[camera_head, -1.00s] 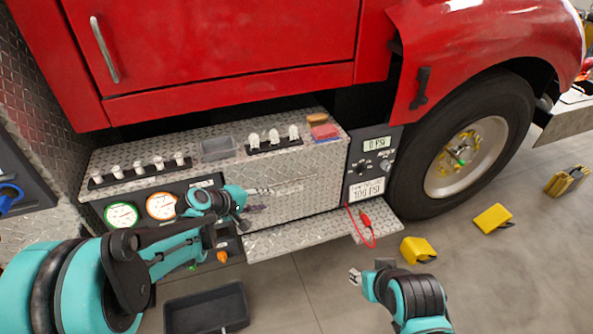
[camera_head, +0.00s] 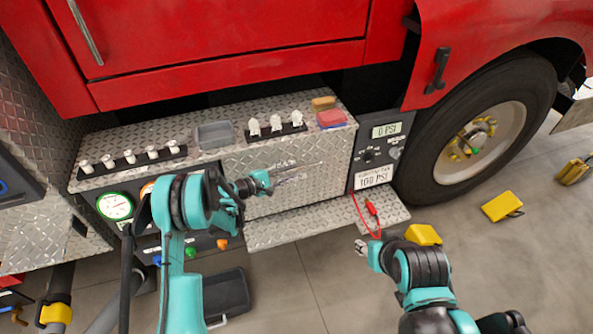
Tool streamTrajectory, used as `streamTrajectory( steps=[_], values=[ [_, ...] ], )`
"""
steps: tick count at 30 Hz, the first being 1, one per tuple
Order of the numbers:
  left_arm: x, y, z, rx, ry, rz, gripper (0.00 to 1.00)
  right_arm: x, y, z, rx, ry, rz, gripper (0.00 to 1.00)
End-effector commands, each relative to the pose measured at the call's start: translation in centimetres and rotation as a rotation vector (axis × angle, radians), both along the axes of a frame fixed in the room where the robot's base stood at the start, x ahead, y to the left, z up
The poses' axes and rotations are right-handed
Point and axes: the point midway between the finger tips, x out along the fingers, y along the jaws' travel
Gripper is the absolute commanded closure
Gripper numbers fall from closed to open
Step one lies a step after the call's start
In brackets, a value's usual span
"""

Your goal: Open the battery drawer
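The battery drawer appears to be the diamond-plate front panel (camera_head: 315,200) below the bumper top, with a thin bar handle (camera_head: 306,170) across it. The panel looks flush and shut. My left gripper (camera_head: 266,183) is in front of this panel, at the left end of the handle; its fingers are small and partly hidden, and I cannot tell whether they touch the handle. My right gripper (camera_head: 361,247) is low at the right, in front of the step and apart from the panel. Its fingertips look apart and nothing shows between them.
A step plate (camera_head: 285,229) juts out below the panel. A red cable with a clip (camera_head: 371,208) hangs near the gauge panel (camera_head: 378,150). Yellow wheel chocks (camera_head: 502,206) lie on the floor by the tire (camera_head: 480,130). A black tray (camera_head: 226,293) sits below my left arm.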

Motion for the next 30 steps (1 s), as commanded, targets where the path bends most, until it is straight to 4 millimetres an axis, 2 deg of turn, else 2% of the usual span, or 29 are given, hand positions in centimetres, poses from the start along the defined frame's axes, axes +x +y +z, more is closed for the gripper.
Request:
streamTrajectory(
  steps=[6, 16, 17, 18, 21, 30],
  values=[
    [1.6, -2.2, -0.7, 0.001, -0.001, -0.002, 0.64, 0.0, 0.0, -1.0, 0.0, 0.0, 0.0, 0.6],
    [2.0, -2.6, -0.7, 0.002, -0.001, 0.0, 0.64, 0.0, 0.0, -1.1, 0.0, 0.0, 0.0, 0.6],
    [2.0, -2.6, -0.7, 0.002, -0.001, 0.0, 0.67, 0.0, 0.0, -1.1, 0.0, 0.0, 0.0, 0.6],
    [2.0, -2.6, -0.7, 0.002, -0.001, 0.0, 0.77, 0.0, 0.0, -1.1, 0.0, 0.0, 0.0, 0.6],
    [2.0, -2.6, -0.6, 0.002, -0.001, 0.0, 1.0, 0.0, 0.0, -1.1, 0.0, 0.0, 0.0, 0.6],
    [2.0, -2.6, -0.7, 0.002, -0.001, 0.0, 1.0, 0.0, 0.0, -1.1, 0.0, 0.0, 0.0, 0.6]
  ],
)
